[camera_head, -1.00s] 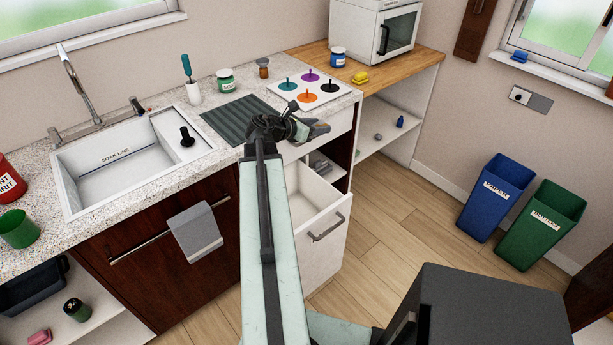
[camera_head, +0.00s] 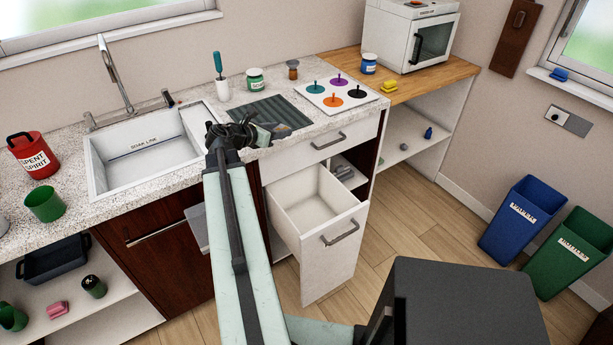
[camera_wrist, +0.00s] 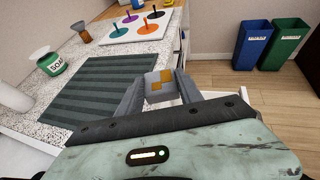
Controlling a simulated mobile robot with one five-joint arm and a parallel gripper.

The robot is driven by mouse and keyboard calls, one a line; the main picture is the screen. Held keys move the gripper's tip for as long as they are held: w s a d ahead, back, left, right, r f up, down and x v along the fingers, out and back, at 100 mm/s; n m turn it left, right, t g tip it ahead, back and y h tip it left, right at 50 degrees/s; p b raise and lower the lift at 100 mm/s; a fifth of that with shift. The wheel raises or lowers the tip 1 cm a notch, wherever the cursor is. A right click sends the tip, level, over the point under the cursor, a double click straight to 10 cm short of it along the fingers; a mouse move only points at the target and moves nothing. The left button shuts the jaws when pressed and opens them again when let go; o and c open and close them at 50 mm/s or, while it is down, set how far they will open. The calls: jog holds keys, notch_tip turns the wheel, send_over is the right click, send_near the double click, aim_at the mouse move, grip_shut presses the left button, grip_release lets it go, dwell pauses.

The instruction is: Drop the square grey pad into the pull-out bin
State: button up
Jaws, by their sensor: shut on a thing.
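My gripper (camera_wrist: 158,92) is shut on the square grey pad (camera_wrist: 151,80), which shows orange-yellow square patches in the wrist view. In the head view my gripper (camera_head: 268,134) is at the counter's front edge, beside the striped drain mat; the pad is small there and partly hidden by the fingers. The pull-out bin (camera_head: 341,240) is a white, deep drawer standing open below the counter. Its visible inside looks empty. My gripper is above and to the left of the bin's opening in the head view.
A shut drawer (camera_head: 345,137) is just above the bin. The striped mat (camera_head: 272,110) and a board with coloured knobs (camera_head: 318,92) lie on the counter. The sink (camera_head: 140,160) is left. Blue (camera_head: 518,222) and green (camera_head: 570,254) bins stand on the floor at right.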

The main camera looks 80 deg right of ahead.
jog(key=s+d+f+m+g+y+b, duration=0.1)
jog(key=s+f+b, duration=0.4)
jog(key=f+b, duration=0.5)
jog(key=s+d+f+m+g+y+b, duration=0.1)
jog(key=s+f+b, duration=0.4)
jog(key=f+b, duration=0.5)
jog(key=shift+s+d+m+g, duration=0.2)
jog(key=shift+s+m+g, duration=0.05)
jog(key=shift+m+g, duration=0.35)
jog(key=shift+f, duration=0.2)
notch_tip(320, 180, down, 6)
jog(key=b, duration=0.6)
jog(key=shift+r, duration=0.1)
jog(key=o, duration=1.4)
